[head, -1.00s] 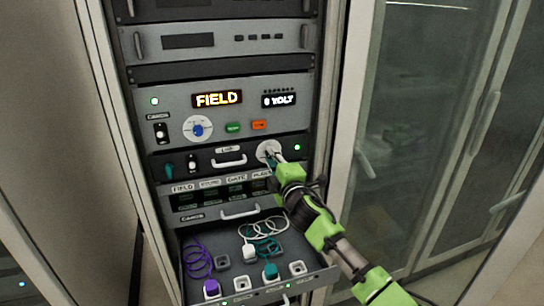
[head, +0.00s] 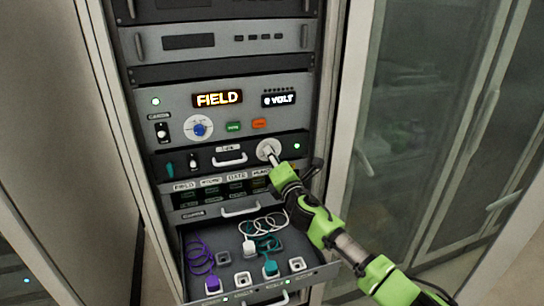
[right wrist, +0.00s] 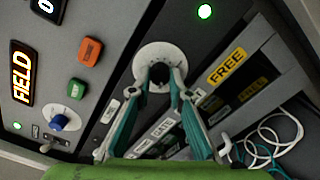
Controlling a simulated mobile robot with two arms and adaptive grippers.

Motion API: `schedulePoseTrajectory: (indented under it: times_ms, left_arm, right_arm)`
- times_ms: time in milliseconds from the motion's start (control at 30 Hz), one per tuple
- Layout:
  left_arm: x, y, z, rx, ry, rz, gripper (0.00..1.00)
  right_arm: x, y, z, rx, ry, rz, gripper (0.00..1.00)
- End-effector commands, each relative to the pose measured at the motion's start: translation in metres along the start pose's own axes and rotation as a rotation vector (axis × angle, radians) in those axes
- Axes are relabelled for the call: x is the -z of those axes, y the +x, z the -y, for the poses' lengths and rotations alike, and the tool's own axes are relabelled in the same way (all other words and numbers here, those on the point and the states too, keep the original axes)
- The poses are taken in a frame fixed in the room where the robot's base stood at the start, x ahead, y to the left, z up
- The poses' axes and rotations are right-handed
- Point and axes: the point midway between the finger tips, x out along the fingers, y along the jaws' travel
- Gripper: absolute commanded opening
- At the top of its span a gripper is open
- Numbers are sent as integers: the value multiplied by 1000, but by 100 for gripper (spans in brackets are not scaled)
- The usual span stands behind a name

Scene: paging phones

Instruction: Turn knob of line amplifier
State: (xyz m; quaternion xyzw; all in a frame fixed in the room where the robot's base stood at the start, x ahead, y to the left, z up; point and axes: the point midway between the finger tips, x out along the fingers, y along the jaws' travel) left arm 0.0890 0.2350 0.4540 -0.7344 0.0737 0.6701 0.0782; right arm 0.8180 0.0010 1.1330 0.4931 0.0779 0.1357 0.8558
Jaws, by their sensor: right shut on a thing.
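The line amplifier (head: 200,161) is the dark rack unit below the FIELD panel. A round pale dial plate (head: 267,147) sits at its right end, and it fills the upper middle of the right wrist view (right wrist: 160,55). My right gripper (head: 273,159) reaches it from the lower right. My left gripper is not in view.
Above is the panel with the FIELD display (head: 217,98), a blue knob (head: 199,128) and green and orange buttons. Below, an open drawer (head: 300,283) holds purple, white and teal corded plugs. A glass door (head: 400,130) stands to the right.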

Motion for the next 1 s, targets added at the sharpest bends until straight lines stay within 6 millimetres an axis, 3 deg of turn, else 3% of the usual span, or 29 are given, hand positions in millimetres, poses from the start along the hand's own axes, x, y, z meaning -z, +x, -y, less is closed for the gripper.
schedulePoseTrajectory:
  times_ms: [467, 500, 567, 1000]
  left_arm:
    - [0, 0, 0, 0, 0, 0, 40]
    - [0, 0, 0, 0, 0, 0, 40]
    - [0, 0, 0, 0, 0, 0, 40]
    - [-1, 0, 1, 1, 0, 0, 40]
  right_arm:
    - [1, 0, 1, 2, -16, -1, 0]
    - [1, 0, 1, 2, -16, -1, 23]
    - [1, 0, 1, 2, -15, -1, 35]
    - [-1, -4, 1, 0, -14, 1, 35]
